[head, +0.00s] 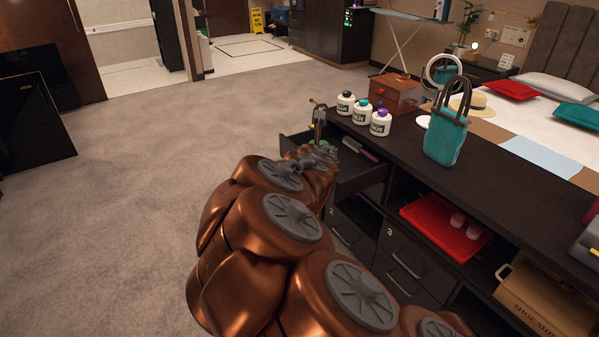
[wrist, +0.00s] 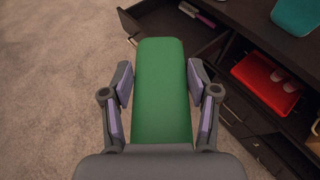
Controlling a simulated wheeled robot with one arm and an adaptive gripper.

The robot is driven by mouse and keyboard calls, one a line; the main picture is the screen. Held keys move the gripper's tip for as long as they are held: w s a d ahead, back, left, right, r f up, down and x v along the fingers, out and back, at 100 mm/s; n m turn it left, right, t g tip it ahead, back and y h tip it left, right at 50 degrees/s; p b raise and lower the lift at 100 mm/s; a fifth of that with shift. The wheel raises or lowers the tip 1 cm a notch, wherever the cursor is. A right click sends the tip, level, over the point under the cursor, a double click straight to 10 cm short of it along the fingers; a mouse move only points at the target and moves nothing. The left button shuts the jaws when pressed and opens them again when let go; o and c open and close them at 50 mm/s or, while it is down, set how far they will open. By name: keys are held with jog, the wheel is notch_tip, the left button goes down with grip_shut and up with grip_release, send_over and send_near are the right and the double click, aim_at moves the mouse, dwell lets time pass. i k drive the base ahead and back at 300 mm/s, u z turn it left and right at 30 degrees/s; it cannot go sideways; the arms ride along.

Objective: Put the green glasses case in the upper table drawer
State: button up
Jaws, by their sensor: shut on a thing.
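The green glasses case (wrist: 162,100) is in my gripper (wrist: 160,78), with a finger on each side of it in the wrist view. The case points away from the wrist, and its far end is near the open table drawer. The upper table drawer (head: 364,179) is pulled out from the dark table in the head view; it also shows at the top of the wrist view (wrist: 160,22). A brush-like thing with a pink handle (head: 362,150) lies in the drawer. In the head view my arm hides most of the gripper and case.
Several white bottles (head: 362,113), a wooden box (head: 396,92) and a teal bag (head: 446,134) stand on the table (head: 480,170). Below are shut drawers (head: 410,262) and a shelf with a red tray (head: 440,228).

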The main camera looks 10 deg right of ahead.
aim_at(341, 155)
jog(key=u, duration=0.6)
jog(key=i, duration=1.65)
jog(key=z, duration=0.5)
